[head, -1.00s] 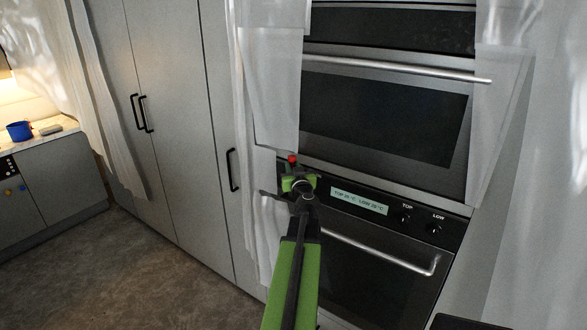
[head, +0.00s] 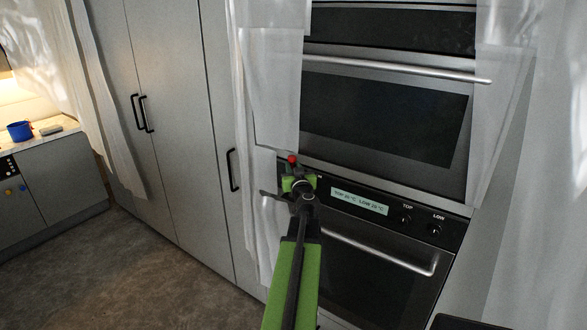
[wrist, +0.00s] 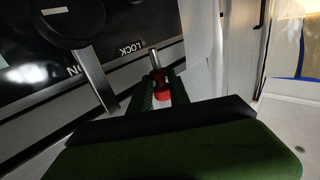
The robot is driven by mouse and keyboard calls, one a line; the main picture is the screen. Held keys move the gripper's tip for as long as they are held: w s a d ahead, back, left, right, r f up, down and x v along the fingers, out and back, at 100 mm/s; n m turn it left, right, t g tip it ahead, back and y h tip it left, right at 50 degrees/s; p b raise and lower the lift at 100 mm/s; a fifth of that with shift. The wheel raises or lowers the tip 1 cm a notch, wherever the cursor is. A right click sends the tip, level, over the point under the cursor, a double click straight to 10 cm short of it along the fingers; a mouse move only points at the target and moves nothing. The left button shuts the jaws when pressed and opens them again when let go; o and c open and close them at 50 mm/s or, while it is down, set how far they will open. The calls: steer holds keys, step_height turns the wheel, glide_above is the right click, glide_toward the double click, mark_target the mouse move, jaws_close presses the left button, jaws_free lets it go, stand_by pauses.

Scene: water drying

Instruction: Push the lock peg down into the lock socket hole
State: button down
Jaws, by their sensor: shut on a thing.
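The lock peg has a red head (wrist: 162,86) and a bare metal shaft (wrist: 154,59). My gripper (wrist: 161,90) is shut on the red head, with a dark finger on each side. In the wrist view the shaft points away from my gripper, beside the word LOCK on a black panel (wrist: 120,65). The lock socket hole cannot be made out, and I cannot tell whether the shaft tip touches anything. In the head view my gripper (head: 298,182) is in front of the oven panel's left end, with a small red part (head: 292,159) at its top.
A built-in oven (head: 385,120) with a lit display (head: 359,201) and a bar handle (head: 385,252) stands close behind my arm. Thin white curtains (head: 270,90) hang beside it. A silver bar (wrist: 95,80) is left of the peg. Open floor (head: 120,270) lies at left.

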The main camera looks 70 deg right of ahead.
steer(key=shift+f+b, duration=3.05)
steer(key=shift+b, duration=0.05)
steer(key=shift+r, duration=0.15)
steer(key=shift+r+p, duration=2.7)
steer(key=shift+p, duration=0.15)
steer(key=shift+f, duration=0.2)
steer(key=shift+f+b, duration=0.35)
steer(key=shift+b, duration=0.15)
steer(key=shift+f+b, duration=2.3)
steer(key=c, duration=1.1)
jaws_free()
steer(key=shift+r, duration=0.1)
steer(key=shift+c, duration=0.2)
